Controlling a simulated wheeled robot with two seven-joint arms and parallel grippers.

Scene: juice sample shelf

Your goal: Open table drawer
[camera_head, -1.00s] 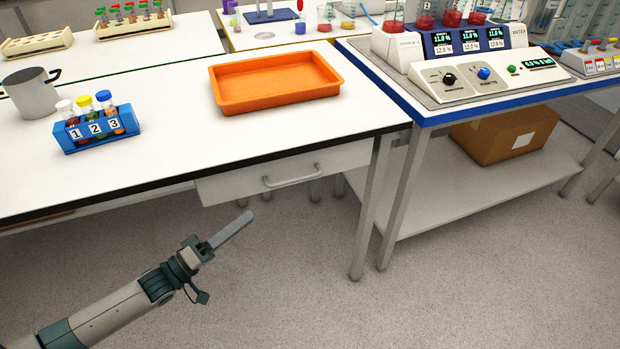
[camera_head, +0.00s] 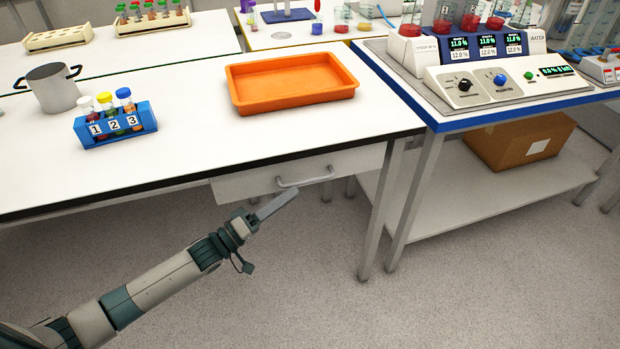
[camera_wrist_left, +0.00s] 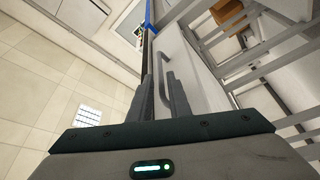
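The table drawer (camera_head: 240,187) is a pale front under the white table's front edge, and it looks shut. Its grey bar handle (camera_head: 305,181) is on its front. My left gripper (camera_head: 279,203) is just below and in front of the handle in the head view, its fingers pointing toward it. In the left wrist view, the fingers (camera_wrist_left: 160,82) are apart with a narrow empty gap, and the handle (camera_wrist_left: 163,70) shows ahead, near the right finger. I cannot tell whether they touch. My right gripper is not in view.
On the white table (camera_head: 190,130) are an orange tray (camera_head: 290,101), a blue rack (camera_head: 118,139) of numbered tubes and a grey pot (camera_head: 52,90). A blue-edged bench (camera_head: 432,118) with instruments stands to the right, a cardboard box (camera_head: 515,140) on its lower shelf. The floor in front is clear.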

